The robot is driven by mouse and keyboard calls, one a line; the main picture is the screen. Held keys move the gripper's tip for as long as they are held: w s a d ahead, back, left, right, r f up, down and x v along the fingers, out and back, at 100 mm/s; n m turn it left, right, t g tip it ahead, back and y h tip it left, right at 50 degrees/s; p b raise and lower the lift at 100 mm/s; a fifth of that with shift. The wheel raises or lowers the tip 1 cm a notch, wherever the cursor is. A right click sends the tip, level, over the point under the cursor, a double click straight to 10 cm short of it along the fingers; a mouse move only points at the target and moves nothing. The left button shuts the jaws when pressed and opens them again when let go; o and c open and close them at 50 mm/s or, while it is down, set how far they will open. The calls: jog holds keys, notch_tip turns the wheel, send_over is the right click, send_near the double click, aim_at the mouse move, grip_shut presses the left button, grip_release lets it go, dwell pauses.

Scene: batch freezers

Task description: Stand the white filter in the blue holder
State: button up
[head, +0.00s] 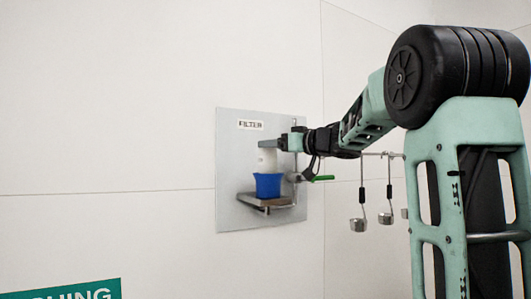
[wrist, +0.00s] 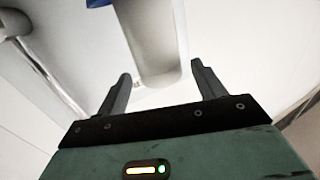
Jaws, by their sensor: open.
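The blue holder (head: 267,186) stands upright on a small shelf on the wall panel. The white filter (head: 267,160) stands upright with its lower part inside the holder, hidden by the holder's wall. My gripper (head: 266,144) is at the filter's top end. In the wrist view the filter (wrist: 150,35) reaches toward my gripper (wrist: 160,69), its near end between the two spread fingers with a gap on each side. A bit of the blue holder (wrist: 98,3) shows at the top edge there.
The shelf (head: 285,201) juts from a grey metal panel (head: 231,150) with a FILTER label (head: 250,125). A green lever (head: 322,178) is right of the holder. Metal scoops (head: 358,224) hang from a rail further right.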

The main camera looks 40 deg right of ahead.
jog(key=s+d+b, duration=0.1)
jog(key=s+b, duration=0.1)
jog(key=s, duration=0.5)
jog(key=shift+s, duration=0.15)
dwell(0.3)
